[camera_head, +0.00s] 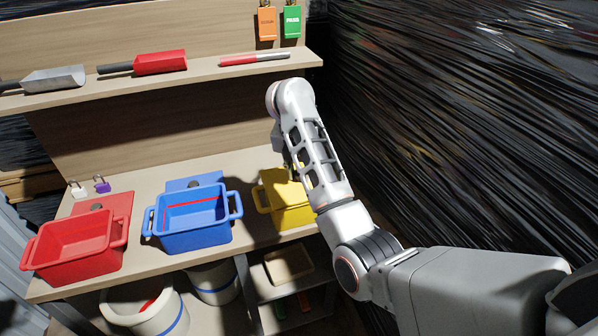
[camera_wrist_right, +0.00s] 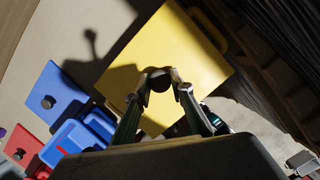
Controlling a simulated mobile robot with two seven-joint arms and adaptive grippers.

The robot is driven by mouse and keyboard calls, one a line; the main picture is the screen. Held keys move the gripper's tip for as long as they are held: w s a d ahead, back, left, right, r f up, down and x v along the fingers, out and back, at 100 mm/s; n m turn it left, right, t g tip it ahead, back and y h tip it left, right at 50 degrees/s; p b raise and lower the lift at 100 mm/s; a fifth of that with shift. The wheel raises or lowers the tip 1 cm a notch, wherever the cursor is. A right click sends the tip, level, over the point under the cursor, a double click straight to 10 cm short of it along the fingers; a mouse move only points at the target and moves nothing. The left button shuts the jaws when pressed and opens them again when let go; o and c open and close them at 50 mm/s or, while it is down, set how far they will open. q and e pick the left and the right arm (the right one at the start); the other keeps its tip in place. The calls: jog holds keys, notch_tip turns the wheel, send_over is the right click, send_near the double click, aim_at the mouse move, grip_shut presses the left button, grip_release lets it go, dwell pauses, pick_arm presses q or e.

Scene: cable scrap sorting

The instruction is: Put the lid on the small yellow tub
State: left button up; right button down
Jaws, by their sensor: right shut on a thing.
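The yellow tub (camera_head: 289,217) stands at the right end of the bench, partly hidden behind my right arm. The flat yellow lid (camera_wrist_right: 165,45) fills the middle of the right wrist view. My right gripper (camera_wrist_right: 160,79) is shut on the dark round knob of the lid. A yellow handle (camera_wrist_right: 207,25) shows past the lid's edge in the wrist view. The lid lies over or very near the tub; I cannot tell whether it touches the rim. In the head view, my arm hides the right gripper. My left gripper is not in view.
A blue tub (camera_head: 193,237) with a red strip inside and a red tub (camera_head: 75,264) stand to the left, their blue lid (camera_head: 195,181) and red lid (camera_head: 117,204) behind them. A shelf (camera_head: 200,74) with scoops runs above. Black wrapped sheeting (camera_head: 460,130) is at right.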

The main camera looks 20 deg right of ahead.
jog(key=shift+f, duration=0.1)
dwell(0.6)
jog(key=c, duration=1.7)
grip_release()
jog(key=shift+o, duration=0.4)
jog(key=o, duration=0.4)
